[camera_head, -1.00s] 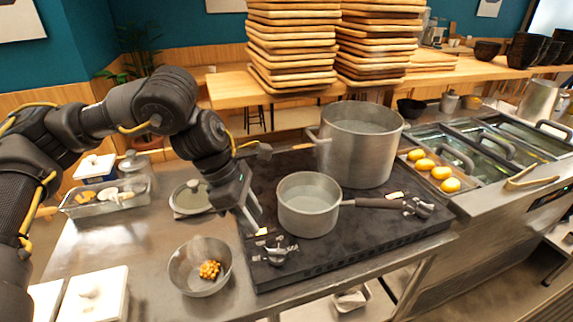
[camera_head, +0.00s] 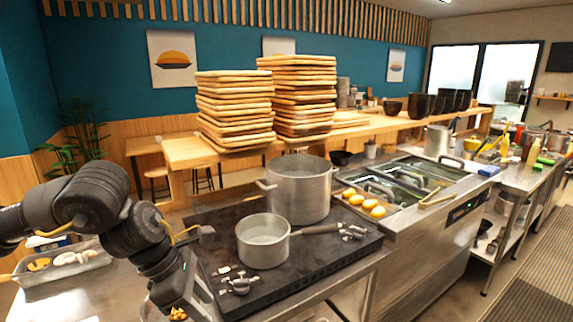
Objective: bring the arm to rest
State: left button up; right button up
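My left arm comes in from the left, with its black gripper (camera_head: 192,292) pointing down at the front left corner of the dark stove top. Its fingers are hard to make out, so I cannot tell if they are open or shut. I see nothing held in it. Below it, at the bottom edge, a few orange-brown beans (camera_head: 178,314) show in a metal bowl that is mostly hidden by the arm and cut off by the frame. My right gripper is not in view.
A small saucepan (camera_head: 262,244) and a large pot (camera_head: 301,190) stand on the stove (camera_head: 316,260). A tray (camera_head: 66,285) of food lies at left. Stacked wooden trays (camera_head: 235,112) stand on the counter behind. Floor is open at right.

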pick_arm(q)
jog(key=s+d+f+n+t+h, duration=0.1)
jog(key=d+f+n+t+h, duration=0.1)
jog(key=d+n+h, duration=0.5)
jog(key=s+d+f+n+t+h, duration=0.1)
jog(key=d+f+n+h, duration=0.2)
jog(key=d, duration=0.8)
jog(key=s+a+f+n+t+y, duration=0.1)
jog(key=a+f+n+t+y, duration=0.35)
jog(key=n, duration=0.95)
jog(key=a+f+n+t+y, duration=0.2)
jog(key=a+f+n+y, duration=0.3)
jog(key=a+f+n, duration=0.6)
jog(key=s+a+f+n+g+y, duration=0.3)
jog(key=s+a+f+n+g, duration=0.25)
jog(key=s, duration=0.45)
jog(key=s+a+f+n+g+y, duration=0.2)
jog(key=s+a+f+n, duration=0.35)
jog(key=s+n, duration=0.35)
notch_tip(320, 180, down, 24)
jog(key=s+a+f+g, duration=0.2)
jog(key=s+a+f, duration=0.1)
jog(key=s+f, duration=1.3)
jog(key=shift+s+f, duration=0.2)
jog(key=shift+s, duration=0.5)
